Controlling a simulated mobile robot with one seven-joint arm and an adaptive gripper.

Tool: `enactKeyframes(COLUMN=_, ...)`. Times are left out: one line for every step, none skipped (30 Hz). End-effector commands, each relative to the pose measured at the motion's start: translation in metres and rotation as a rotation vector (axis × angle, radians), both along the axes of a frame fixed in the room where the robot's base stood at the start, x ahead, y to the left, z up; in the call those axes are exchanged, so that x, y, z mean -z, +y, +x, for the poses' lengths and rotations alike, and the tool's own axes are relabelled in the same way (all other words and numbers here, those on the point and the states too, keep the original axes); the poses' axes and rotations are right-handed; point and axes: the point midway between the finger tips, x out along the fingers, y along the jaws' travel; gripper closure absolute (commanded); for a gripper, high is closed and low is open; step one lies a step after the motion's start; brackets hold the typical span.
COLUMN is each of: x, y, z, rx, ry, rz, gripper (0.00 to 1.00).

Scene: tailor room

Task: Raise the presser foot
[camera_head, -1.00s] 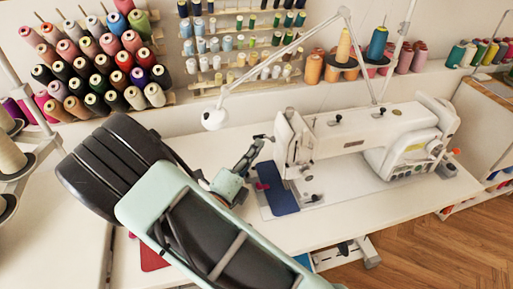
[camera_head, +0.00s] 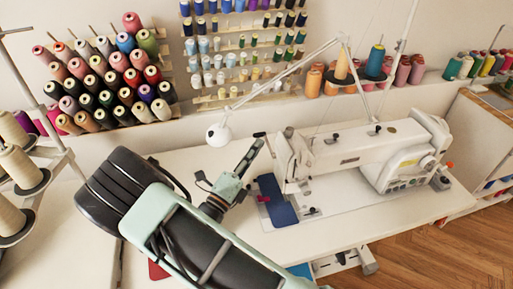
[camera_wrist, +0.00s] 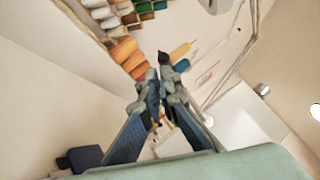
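The white sewing machine (camera_head: 365,152) stands on the table, its needle head (camera_head: 292,160) at its left end. The presser foot is too small to make out under the head. A dark blue cloth piece (camera_head: 279,203) lies at the needle area. My gripper (camera_head: 257,145) is left of the head, pointing up and right, apart from it in the picture; depth is hard to judge. In the wrist view my gripper (camera_wrist: 158,82) shows its two fingers converging with tips together and nothing clearly held. A small dark piece (camera_head: 259,134) shows just above the fingertips.
A white lamp (camera_head: 219,134) hangs on a jointed arm behind my gripper. Thread spools (camera_head: 110,75) fill wall racks behind. Cone stands (camera_head: 30,180) are at the left. The white tabletop (camera_head: 415,207) is clear at the front right.

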Motion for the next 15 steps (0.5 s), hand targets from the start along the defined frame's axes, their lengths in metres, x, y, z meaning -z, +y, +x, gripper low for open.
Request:
enactKeyframes(x=-0.007, y=0.003, z=0.004, rx=-0.009, ry=0.001, rz=0.002, gripper=1.0)
enactKeyframes(x=-0.008, y=0.003, z=0.005, rx=-0.01, ry=0.001, rz=0.002, gripper=1.0)
enactKeyframes(x=-0.01, y=0.004, z=0.005, rx=-0.01, ry=0.001, rz=0.002, gripper=1.0)
enactKeyframes(x=-0.011, y=0.004, z=0.006, rx=-0.011, ry=0.001, rz=0.002, gripper=1.0)
enactKeyframes(x=-0.012, y=0.004, z=0.006, rx=-0.011, ry=-0.01, rz=0.005, gripper=1.0)
enactKeyframes(x=-0.013, y=0.004, z=0.007, rx=-0.011, ry=-0.049, rz=0.012, gripper=1.0)
enactKeyframes(x=-0.015, y=0.004, z=0.007, rx=-0.012, ry=-0.075, rz=0.019, gripper=1.0)
enactKeyframes(x=-0.016, y=0.004, z=0.007, rx=-0.012, ry=-0.098, rz=0.027, gripper=1.0)
enactKeyframes(x=-0.019, y=0.004, z=0.007, rx=-0.011, ry=-0.129, rz=0.036, gripper=1.0)
enactKeyframes(x=-0.02, y=0.004, z=0.007, rx=-0.011, ry=-0.15, rz=0.043, gripper=1.0)
enactKeyframes(x=-0.022, y=0.004, z=0.008, rx=-0.012, ry=-0.17, rz=0.049, gripper=1.0)
enactKeyframes(x=-0.022, y=0.003, z=0.007, rx=-0.01, ry=-0.164, rz=0.048, gripper=1.0)
enactKeyframes(x=-0.022, y=0.003, z=0.007, rx=-0.009, ry=-0.163, rz=0.048, gripper=1.0)
enactKeyframes(x=-0.022, y=0.003, z=0.007, rx=-0.009, ry=-0.163, rz=0.048, gripper=1.0)
enactKeyframes(x=-0.022, y=0.003, z=0.006, rx=-0.008, ry=-0.161, rz=0.048, gripper=1.0)
